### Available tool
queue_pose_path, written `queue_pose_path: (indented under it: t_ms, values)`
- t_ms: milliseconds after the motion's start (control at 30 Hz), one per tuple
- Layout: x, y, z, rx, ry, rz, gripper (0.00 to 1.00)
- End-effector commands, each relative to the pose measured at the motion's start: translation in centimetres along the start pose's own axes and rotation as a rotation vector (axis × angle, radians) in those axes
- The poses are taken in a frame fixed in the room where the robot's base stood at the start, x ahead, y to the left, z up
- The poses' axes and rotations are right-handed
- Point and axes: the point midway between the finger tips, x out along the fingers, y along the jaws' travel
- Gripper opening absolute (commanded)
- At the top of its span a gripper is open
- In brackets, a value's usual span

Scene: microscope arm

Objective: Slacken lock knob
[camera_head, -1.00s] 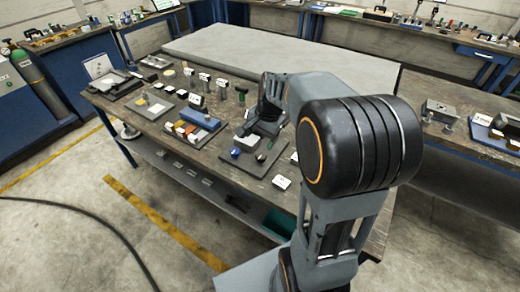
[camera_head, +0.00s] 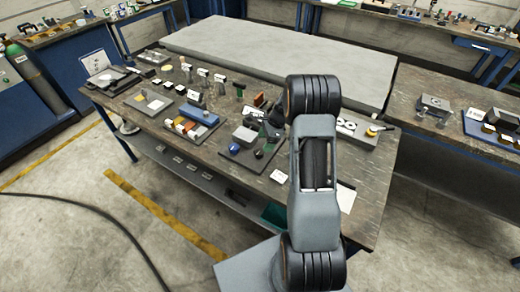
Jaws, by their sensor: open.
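A dark base plate (camera_head: 240,157) lies near the front edge of the workbench. On it are a blue round knob (camera_head: 234,148), a small dark round knob (camera_head: 259,154) and a light grey block (camera_head: 245,134). I cannot tell which knob is the lock knob. My gripper (camera_head: 264,132) is small and dark here, just behind and right of the light block, over the back of the plate. It is open, with nothing visible in it. My arm link hides the plate's right side, and fingertip contact cannot be made out.
A blue tray with coloured blocks (camera_head: 203,115) is left of the plate. Small posts and blocks stand behind it. To the right are a light fixture (camera_head: 348,126) and a yellow-ringed button (camera_head: 374,130). A large grey slab fills the back.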

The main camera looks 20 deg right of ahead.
Motion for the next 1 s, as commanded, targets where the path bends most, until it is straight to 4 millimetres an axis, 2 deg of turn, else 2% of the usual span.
queue_pose_path:
  t_ms: [200, 400, 833, 1000]
  values:
    - [3.5, 0.1, 0.1, -0.001, 0.000, 0.003, 0.72]
    - [5.4, 0.0, 0.0, -0.001, 0.000, 0.001, 0.72]
    - [6.1, 0.0, 0.0, -0.002, 0.001, 0.000, 0.72]
    - [6.1, 0.0, 0.0, -0.002, 0.001, 0.000, 0.58]
